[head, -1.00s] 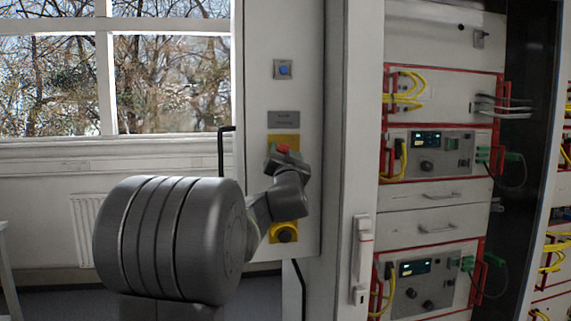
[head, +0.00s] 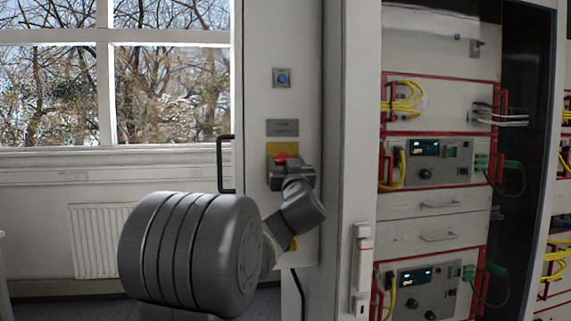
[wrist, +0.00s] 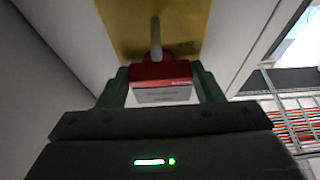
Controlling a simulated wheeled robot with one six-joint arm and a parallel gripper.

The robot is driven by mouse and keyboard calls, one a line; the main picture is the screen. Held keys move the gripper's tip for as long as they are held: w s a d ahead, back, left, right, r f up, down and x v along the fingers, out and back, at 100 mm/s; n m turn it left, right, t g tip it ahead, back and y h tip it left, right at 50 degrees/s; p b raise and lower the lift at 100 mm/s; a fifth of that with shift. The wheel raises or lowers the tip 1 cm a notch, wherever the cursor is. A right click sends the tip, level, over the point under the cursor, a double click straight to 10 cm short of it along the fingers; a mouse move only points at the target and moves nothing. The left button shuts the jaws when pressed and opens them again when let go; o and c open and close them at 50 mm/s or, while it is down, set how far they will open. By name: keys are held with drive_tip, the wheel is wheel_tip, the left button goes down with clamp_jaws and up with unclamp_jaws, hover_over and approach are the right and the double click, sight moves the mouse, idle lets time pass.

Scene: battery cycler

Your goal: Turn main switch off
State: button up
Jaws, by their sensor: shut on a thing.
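The main switch's red handle (head: 286,157) sits on a yellow plate (head: 272,149) on the grey cabinet panel. In the wrist view the red handle (wrist: 160,72) lies between my two green fingers, in front of the yellow plate (wrist: 195,20). My gripper (head: 291,168) is shut on the handle. A pale rod-like part (wrist: 155,38) rises from the handle in the wrist view. My gripper and wrist hide the lower part of the switch in the head view, so its angle is hard to read.
A blue button (head: 283,78) and a grey label plate (head: 283,127) are above the switch. A black handle (head: 224,165) juts out at the panel's left edge. A rack with cables and instruments (head: 430,160) stands to the right.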

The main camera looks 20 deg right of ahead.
drive_tip(key=o, duration=1)
drive_tip(key=shift+s+f, duration=0.1)
drive_tip(key=shift+s, duration=0.05)
drive_tip(key=b+v, duration=0.2)
drive_tip(key=v, duration=1.1)
drive_tip(key=shift+s+a+b, duration=0.15)
drive_tip(key=shift+s+b, duration=0.1)
drive_tip(key=shift+b, duration=0.05)
drive_tip(key=shift+w, duration=0.1)
drive_tip(key=p+x, duration=0.2)
drive_tip(key=x, duration=1.1)
drive_tip(key=shift+w+p, duration=0.3)
drive_tip(key=shift+w, duration=0.05)
drive_tip(key=shift+s, duration=0.15)
